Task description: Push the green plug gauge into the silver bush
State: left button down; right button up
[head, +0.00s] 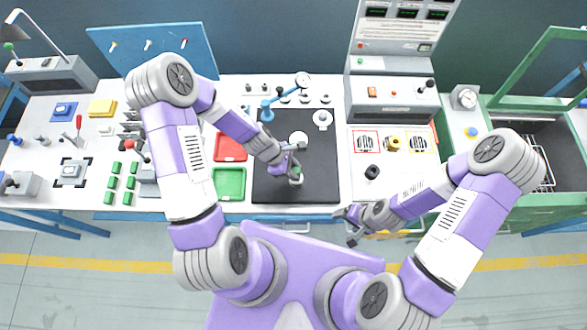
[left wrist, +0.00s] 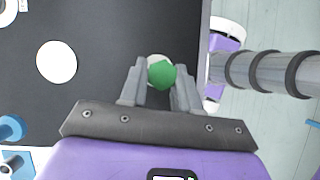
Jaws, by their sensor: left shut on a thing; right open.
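My left gripper (head: 296,164) is over the black mat and shut on the green plug gauge (head: 296,170). In the left wrist view the gauge's green end (left wrist: 162,75) sits between the two fingertips (left wrist: 160,80). A pale, silvery round piece, apparently the silver bush (head: 296,181), shows just below the gauge in the head view. Its light rim (left wrist: 155,59) shows behind the green end in the left wrist view. I cannot tell whether the gauge is inside the bush or only above it. My right gripper (head: 350,222) is open and empty off the bench's front edge.
The black mat (head: 318,178) is mostly clear. A white disc (head: 298,138) lies on it behind the left gripper. A blue dial-gauge stand (head: 267,110) is at the back. Red (head: 230,148) and green (head: 229,183) trays lie left of the mat.

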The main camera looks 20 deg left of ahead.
pick_arm(q)
jog(key=c, duration=0.7)
grip_release()
jog(key=shift+c, duration=0.2)
jog(key=shift+a+r, duration=0.1)
jog(key=v, duration=0.7)
jog(key=shift+r+p, duration=0.15)
jog(key=shift+p, duration=0.25)
